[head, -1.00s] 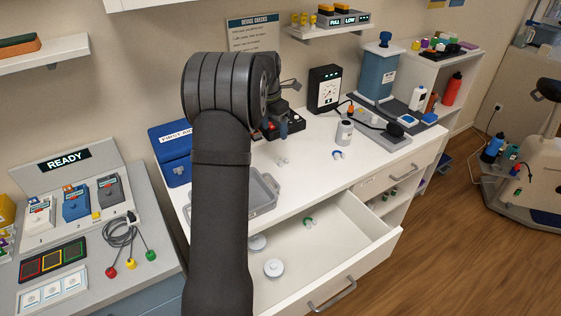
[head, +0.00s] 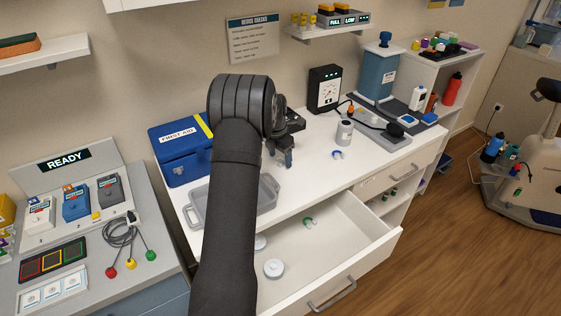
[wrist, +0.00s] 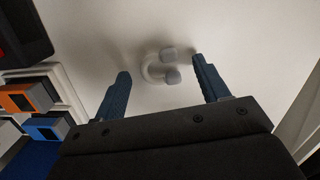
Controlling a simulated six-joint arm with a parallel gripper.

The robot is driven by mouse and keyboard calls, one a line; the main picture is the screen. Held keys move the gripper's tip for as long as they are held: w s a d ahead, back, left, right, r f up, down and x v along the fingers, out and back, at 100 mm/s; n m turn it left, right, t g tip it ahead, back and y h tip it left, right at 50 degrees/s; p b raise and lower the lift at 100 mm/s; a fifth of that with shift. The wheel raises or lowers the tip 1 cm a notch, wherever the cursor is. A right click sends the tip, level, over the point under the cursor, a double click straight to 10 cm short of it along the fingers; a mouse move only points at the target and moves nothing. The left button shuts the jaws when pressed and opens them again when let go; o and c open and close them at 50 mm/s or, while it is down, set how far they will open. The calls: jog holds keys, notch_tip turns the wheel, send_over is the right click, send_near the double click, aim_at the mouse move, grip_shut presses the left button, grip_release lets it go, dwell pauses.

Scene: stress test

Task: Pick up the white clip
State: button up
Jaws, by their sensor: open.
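The white clip (wrist: 150,70) lies on the white counter in the wrist view, a small curved piece with two grey pads. It shows between the two blue fingertips of my open gripper (wrist: 160,68) and touches neither of them in the picture. My gripper (head: 287,157) points down over the counter in the head view. The clip is hidden behind it there. The gap between the fingertips and the counter is hard to judge.
A teal-ended clip (head: 337,155) and a bottle (head: 344,133) stand to the right. A grey tray (head: 268,199) and blue first aid box (head: 180,165) are left. The open drawer (head: 345,236) in front holds a green-ended clip (head: 310,222) and white discs (head: 273,268).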

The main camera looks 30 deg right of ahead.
jog(key=shift+f, duration=0.1)
jog(key=c, duration=1.1)
jog(key=shift+o, duration=0.2)
